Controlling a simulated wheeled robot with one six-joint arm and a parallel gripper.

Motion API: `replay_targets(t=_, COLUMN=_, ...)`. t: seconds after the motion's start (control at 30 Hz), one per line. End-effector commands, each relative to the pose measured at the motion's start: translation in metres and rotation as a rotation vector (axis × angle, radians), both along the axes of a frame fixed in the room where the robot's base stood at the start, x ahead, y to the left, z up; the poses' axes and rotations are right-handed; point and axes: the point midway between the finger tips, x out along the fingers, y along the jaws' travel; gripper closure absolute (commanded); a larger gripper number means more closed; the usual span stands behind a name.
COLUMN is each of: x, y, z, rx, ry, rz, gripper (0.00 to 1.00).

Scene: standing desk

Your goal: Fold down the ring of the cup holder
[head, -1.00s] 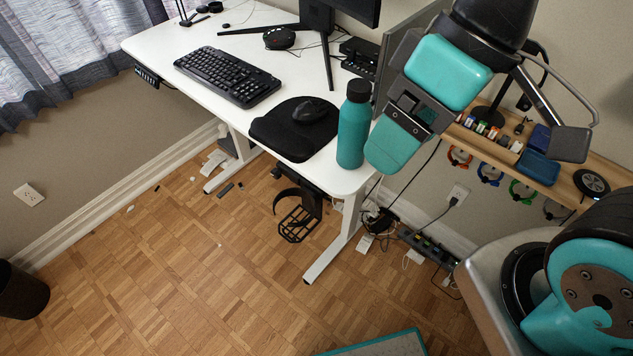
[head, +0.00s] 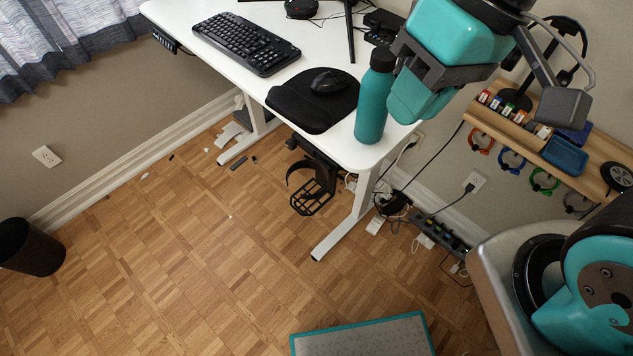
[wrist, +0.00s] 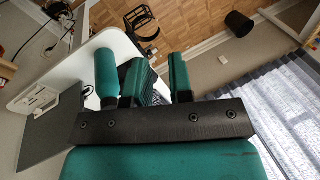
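The black cup holder (head: 314,180) hangs under the front edge of the white desk, by the near leg. Its open curved ring (head: 291,172) is above a slotted basket (head: 313,198); the ring's exact angle is hard to tell. The cup holder also shows small at the top of the wrist view (wrist: 143,22).
A teal bottle (head: 374,98) stands at the desk corner close to my gripper. The desk (head: 205,42) carries a keyboard (head: 245,43) and mouse pad (head: 312,105). The parquet floor before the cup holder is clear.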

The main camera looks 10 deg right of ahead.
Motion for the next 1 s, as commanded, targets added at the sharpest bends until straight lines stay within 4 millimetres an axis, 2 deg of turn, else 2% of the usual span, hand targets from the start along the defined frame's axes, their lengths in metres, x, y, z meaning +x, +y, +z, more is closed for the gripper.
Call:
replay_targets(t=0.03, x=0.012, y=0.006, z=-0.03, rx=-0.03, ry=0.041, rz=-0.1, gripper=0.91)
replay_targets(t=0.07, x=0.02, y=0.009, z=-0.041, rx=-0.051, ry=0.066, rz=-0.177, gripper=0.98)
replay_targets(t=0.1, x=0.031, y=0.014, z=-0.056, rx=-0.082, ry=0.098, rz=-0.288, gripper=1.0)
replay_targets(t=0.2, x=0.058, y=0.03, z=-0.094, rx=-0.153, ry=0.158, rz=-0.581, gripper=1.0)
replay_targets(t=0.3, x=0.079, y=0.048, z=-0.128, rx=-0.211, ry=0.191, rz=-0.853, gripper=1.0)
replay_targets(t=0.4, x=0.094, y=0.063, z=-0.154, rx=-0.245, ry=0.202, rz=-1.077, gripper=1.0)
replay_targets(t=0.5, x=0.102, y=0.073, z=-0.17, rx=-0.263, ry=0.204, rz=-1.227, gripper=1.0)
replay_targets(t=0.6, x=0.106, y=0.078, z=-0.177, rx=-0.27, ry=0.203, rz=-1.306, gripper=1.0)
replay_targets(t=0.77, x=0.107, y=0.079, z=-0.188, rx=-0.273, ry=0.204, rz=-1.331, gripper=1.0)
replay_targets(t=1.0, x=0.106, y=0.078, z=-0.236, rx=-0.276, ry=0.205, rz=-1.328, gripper=1.0)
